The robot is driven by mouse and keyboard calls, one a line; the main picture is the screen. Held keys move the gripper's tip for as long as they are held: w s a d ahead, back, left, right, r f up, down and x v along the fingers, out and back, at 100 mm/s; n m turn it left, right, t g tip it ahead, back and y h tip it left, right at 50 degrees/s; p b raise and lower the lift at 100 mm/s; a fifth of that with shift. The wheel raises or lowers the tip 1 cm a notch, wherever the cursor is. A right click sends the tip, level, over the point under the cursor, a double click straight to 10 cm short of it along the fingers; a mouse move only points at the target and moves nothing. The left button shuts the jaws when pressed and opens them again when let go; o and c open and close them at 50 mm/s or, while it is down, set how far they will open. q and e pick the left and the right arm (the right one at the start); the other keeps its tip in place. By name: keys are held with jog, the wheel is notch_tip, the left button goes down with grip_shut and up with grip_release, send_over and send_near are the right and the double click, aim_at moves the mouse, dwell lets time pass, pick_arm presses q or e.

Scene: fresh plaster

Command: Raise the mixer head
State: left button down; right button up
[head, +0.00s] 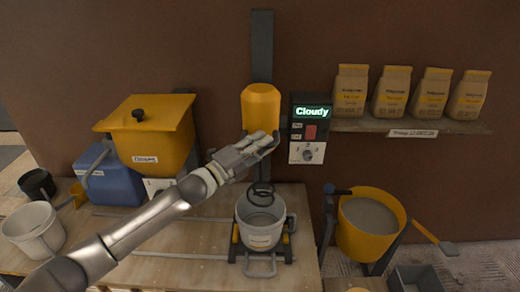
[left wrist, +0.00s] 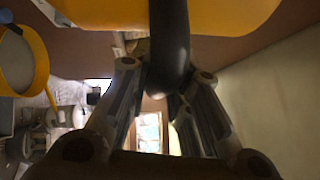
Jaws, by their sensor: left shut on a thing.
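The yellow mixer head (head: 261,105) hangs on a dark upright post (head: 262,45) against the wall; its yellow underside (left wrist: 90,12) fills the top of the left wrist view. A dark handle (left wrist: 168,45) on it runs down between my finger pads. My left gripper (head: 264,143) is shut on this handle, just below the yellow housing; the fingers hide most of it in the head view. The dark stirring paddle (head: 261,190) shows below, at the mouth of a white bucket (head: 260,230). My right gripper is out of view.
A control box (head: 309,130) reading "Cloudy" is close right of the head. A yellow hopper (head: 155,135) and blue canister (head: 112,180) stand left. A yellow tub (head: 375,238) stands right, below a shelf (head: 355,125) of bags. A white pail (head: 38,235) stands far left.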

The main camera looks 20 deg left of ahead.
pick_arm(q)
jog(key=shift+r, duration=0.45)
jog(key=c, duration=1.3)
grip_release()
jog(key=shift+a, duration=0.1)
jog(key=shift+f, duration=0.1)
jog(key=shift+f, duration=0.1)
jog(key=shift+s+a+f, duration=0.15)
jog(key=shift+s, duration=0.2)
jog(key=v, duration=1.1)
jog(key=shift+s+a, duration=0.1)
